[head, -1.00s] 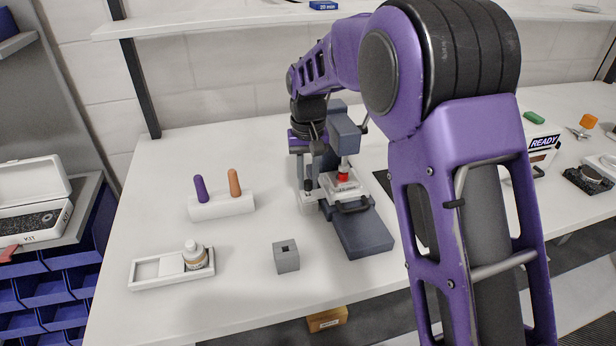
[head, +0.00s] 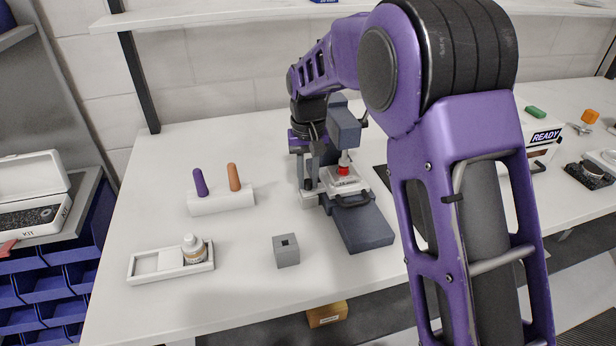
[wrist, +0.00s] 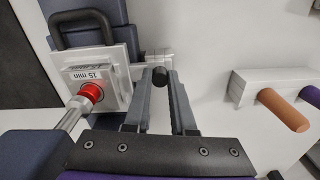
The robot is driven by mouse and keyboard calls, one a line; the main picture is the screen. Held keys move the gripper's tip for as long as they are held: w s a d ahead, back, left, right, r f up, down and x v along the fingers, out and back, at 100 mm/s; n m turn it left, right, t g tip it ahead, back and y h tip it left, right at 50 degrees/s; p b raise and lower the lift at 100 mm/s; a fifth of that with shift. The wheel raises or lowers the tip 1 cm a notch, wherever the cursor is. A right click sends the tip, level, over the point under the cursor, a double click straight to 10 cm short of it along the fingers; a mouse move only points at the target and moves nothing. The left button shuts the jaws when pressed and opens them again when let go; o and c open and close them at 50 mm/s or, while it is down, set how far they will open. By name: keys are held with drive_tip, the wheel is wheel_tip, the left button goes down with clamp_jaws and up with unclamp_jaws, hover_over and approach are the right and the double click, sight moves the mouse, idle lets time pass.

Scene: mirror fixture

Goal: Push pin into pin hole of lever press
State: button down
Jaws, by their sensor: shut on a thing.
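The lever press (head: 344,130) stands on the white table, with a dark blue-grey base and column. Its white fixture plate (wrist: 110,62) carries a "15 min" label and a black handle. A red round part (wrist: 91,92) sits at the end of a metal rod above the plate. My gripper (wrist: 161,80) is beside the fixture, its fingers closed on a small black-ended pin (wrist: 159,75). The pin is next to a light block at the plate's side. The pin hole is not visible, so I cannot tell how far the pin is in.
A white rack (head: 221,201) holds a purple and an orange peg left of the press; the wrist view shows this rack close by. A grey block with a square hole (head: 286,251) and a white tray (head: 145,267) with a bottle (head: 193,250) stand in front.

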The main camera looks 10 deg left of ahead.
drive_tip(key=c, duration=0.7)
unclamp_jaws()
wheel_tip(320, 180, up, 17)
drive_tip(key=shift+r+p, duration=0.2)
drive_tip(key=shift+p, duration=0.95)
drive_tip(key=shift+d, duration=0.1)
